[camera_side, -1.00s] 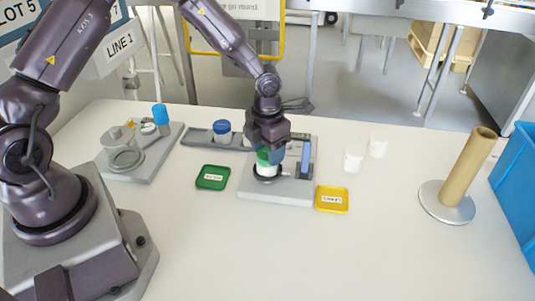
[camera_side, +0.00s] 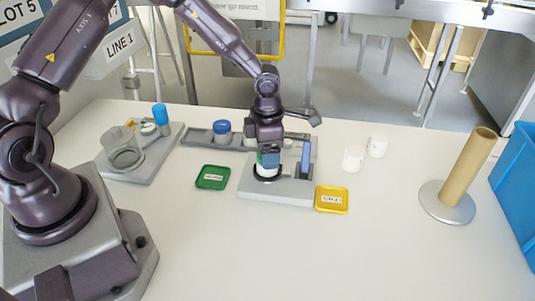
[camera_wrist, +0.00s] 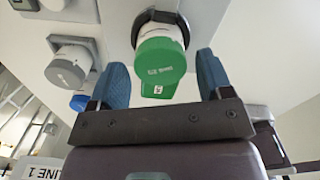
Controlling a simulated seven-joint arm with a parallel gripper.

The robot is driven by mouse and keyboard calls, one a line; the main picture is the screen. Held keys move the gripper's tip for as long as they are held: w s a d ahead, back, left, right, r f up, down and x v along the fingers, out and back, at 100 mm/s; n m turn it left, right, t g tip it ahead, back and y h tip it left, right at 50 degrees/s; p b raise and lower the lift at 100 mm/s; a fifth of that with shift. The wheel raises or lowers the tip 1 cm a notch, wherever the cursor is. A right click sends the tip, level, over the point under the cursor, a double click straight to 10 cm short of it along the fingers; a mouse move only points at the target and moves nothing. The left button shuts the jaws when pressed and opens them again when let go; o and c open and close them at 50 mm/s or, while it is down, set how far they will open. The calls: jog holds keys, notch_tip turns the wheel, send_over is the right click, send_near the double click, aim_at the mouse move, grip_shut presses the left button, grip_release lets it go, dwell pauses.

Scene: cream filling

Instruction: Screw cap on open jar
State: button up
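The jar (camera_side: 267,172) stands upright in a round dark holder on a grey fixture (camera_side: 270,192), as the side view shows. In the wrist view its white body shows behind the green cap (camera_wrist: 160,60), which sits on its mouth. My gripper (camera_side: 268,160) is directly above the jar, pointing down. In the wrist view my gripper (camera_wrist: 162,72) has its blue fingers on both sides of the cap, with gaps between fingers and cap, so it is open. How tightly the cap sits cannot be told. In the side view the fingers mostly hide the cap.
A blue upright piece (camera_side: 306,158) stands on the fixture close right of the gripper. A blue-capped jar (camera_side: 221,130) sits on a grey rail behind. A green tray (camera_side: 213,177) and yellow tray (camera_side: 332,199) flank the fixture. White cups (camera_side: 353,160) stand right. The front table is clear.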

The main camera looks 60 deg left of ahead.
jog(key=n, duration=0.3)
jog(key=shift+n, duration=1.4)
jog(key=n, duration=0.2)
jog(key=shift+n, duration=0.3)
jog(key=n, duration=0.3)
